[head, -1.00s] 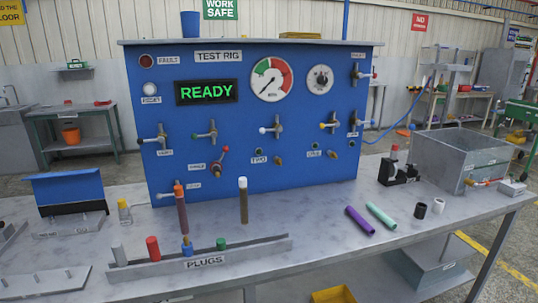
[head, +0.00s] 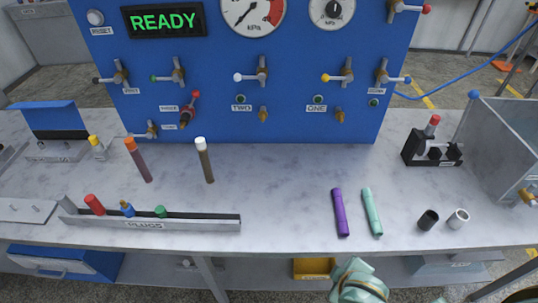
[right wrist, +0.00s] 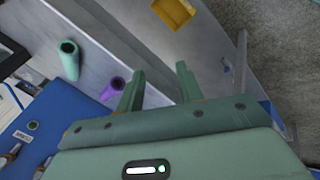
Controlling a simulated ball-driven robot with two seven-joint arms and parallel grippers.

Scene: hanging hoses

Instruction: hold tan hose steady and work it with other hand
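No hose in view is plainly tan. The nearest is a dark olive-brown hose (head: 206,163) with a white end, standing nearly upright in front of the blue panel in the head view. A reddish-brown hose (head: 140,163) with an orange end is to its left. My right gripper (right wrist: 157,78) is open and empty in the right wrist view. A pale green part of my arm (head: 358,282) shows at the bottom of the head view, in front of the bench edge and well away from both hoses. My left gripper is not in view.
A purple tube (head: 340,212) and a teal tube (head: 372,212) lie on the bench (head: 280,190). A plug rail (head: 190,223) is at front left. Black (head: 428,220) and white (head: 459,218) rings are at right. The bench middle is clear.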

